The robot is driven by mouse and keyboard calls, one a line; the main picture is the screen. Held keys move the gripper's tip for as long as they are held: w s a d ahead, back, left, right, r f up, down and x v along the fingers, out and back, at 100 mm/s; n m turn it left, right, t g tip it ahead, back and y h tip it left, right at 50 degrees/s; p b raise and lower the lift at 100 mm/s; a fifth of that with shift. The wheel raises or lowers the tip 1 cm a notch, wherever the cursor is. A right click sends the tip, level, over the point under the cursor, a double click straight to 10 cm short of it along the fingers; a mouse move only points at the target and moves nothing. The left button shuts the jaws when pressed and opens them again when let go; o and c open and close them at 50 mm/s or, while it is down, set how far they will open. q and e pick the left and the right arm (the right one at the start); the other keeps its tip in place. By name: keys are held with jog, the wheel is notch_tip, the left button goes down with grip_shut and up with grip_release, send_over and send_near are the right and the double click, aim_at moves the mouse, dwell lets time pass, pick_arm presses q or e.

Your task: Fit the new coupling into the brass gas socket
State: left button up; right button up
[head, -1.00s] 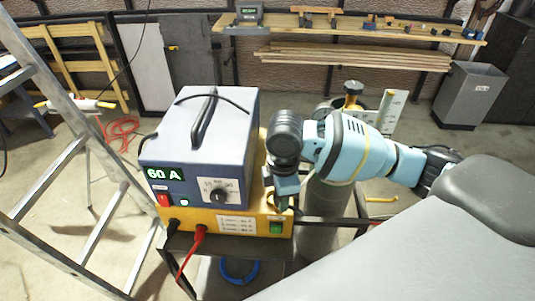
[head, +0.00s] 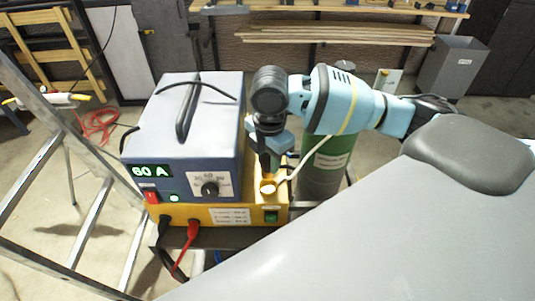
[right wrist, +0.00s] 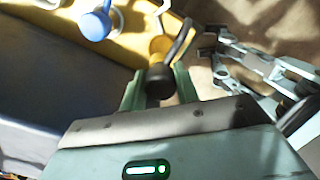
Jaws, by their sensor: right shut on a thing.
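The brass gas socket (head: 268,186) shows as a bright round fitting at the front right of the welder's yellow base. My right gripper (head: 268,155) points down just above it. In the right wrist view the gripper (right wrist: 159,84) is shut on a short dark cylinder, apparently the coupling (right wrist: 160,82). A brass-yellow part (right wrist: 160,46) lies just beyond the coupling. I cannot tell whether the two touch or whether the coupling is inside the socket. My left gripper is not in view.
The blue welder (head: 190,125) on its yellow base (head: 215,213) stands left of my gripper. A green gas cylinder (head: 327,165) stands close on the right, with a pale hose (head: 309,154) before it. An aluminium ladder (head: 92,215) is at the left.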

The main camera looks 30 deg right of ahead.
aim_at(269, 175)
jog(key=shift+f+b, duration=0.7)
jog(key=shift+f, duration=2.25)
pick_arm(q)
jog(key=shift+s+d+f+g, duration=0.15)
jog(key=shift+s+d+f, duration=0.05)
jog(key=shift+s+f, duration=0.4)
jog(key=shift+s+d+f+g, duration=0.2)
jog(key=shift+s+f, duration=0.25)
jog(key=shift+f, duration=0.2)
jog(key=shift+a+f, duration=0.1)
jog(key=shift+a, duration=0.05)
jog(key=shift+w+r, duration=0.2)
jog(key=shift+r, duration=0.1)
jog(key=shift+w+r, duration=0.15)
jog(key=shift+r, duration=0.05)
pick_arm(e)
jog(key=shift+d, duration=0.1)
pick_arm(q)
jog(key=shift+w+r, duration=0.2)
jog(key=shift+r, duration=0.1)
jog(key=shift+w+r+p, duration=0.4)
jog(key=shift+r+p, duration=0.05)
pick_arm(e)
jog(key=shift+f, duration=0.1)
